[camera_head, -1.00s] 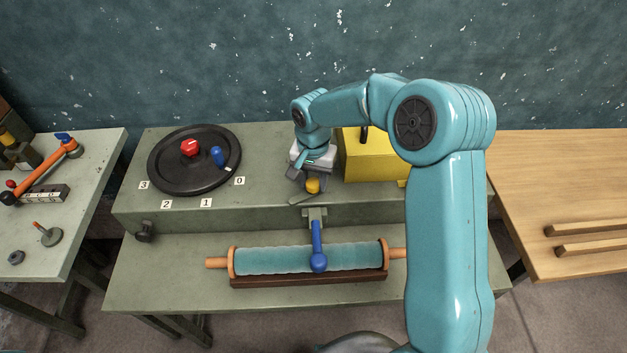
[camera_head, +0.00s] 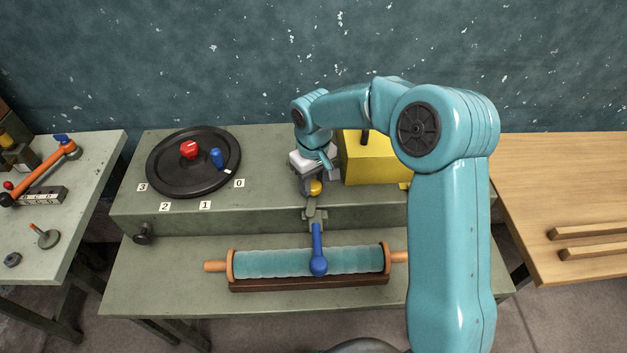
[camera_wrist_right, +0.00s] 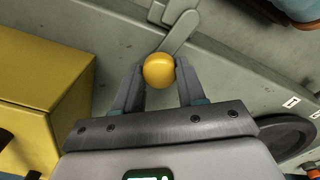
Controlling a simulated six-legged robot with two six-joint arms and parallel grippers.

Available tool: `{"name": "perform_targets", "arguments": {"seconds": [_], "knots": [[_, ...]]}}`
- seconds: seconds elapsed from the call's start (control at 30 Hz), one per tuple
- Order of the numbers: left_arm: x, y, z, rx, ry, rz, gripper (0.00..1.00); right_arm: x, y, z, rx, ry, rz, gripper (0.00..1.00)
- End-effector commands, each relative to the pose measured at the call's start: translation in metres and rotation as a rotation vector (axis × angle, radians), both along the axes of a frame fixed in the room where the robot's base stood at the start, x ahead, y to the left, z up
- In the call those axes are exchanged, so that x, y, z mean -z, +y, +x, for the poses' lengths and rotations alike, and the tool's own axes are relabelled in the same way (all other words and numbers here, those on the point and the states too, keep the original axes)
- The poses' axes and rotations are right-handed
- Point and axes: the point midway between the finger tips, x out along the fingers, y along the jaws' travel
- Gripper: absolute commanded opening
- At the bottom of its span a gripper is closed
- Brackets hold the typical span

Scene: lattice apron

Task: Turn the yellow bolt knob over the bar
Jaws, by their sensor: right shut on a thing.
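The yellow knob (camera_head: 316,187) is a round ball on the bench's raised back part, with a flat grey metal tongue (camera_head: 311,207) reaching from it toward the front edge. The tongue's end lies at or over the grey bracket (camera_head: 317,221) above the blue lever (camera_head: 318,250); I cannot tell whether they touch. My right gripper (camera_head: 314,183) reaches down from above and is shut on the knob. In the right wrist view the knob (camera_wrist_right: 159,70) sits between the two fingertips, and the tongue (camera_wrist_right: 179,33) runs up and right. My left gripper is out of view.
A yellow box (camera_head: 372,160) stands close to the right of my gripper. A black turntable (camera_head: 180,181) with red and blue knobs is at left. A teal roller (camera_head: 275,263) lies in front on the lower bench. Side tables stand left and right.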

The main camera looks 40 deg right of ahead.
Motion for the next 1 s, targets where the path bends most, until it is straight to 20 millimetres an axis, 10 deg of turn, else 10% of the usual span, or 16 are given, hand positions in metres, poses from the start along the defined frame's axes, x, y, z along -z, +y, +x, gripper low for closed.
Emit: {"name": "perform_targets", "arguments": {"seconds": [0.9,0.93,1.0], "knots": [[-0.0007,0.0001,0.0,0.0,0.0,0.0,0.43,-0.005,-0.0011,0.0038,-0.18,-0.017,-0.004,0.09],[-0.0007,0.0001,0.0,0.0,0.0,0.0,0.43,-0.005,-0.0011,0.0038,-0.18,-0.017,-0.004,0.43],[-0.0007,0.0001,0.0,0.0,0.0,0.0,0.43,-0.0045,-0.0009,0.0034,-0.18,-0.015,-0.004,0.66]]}}
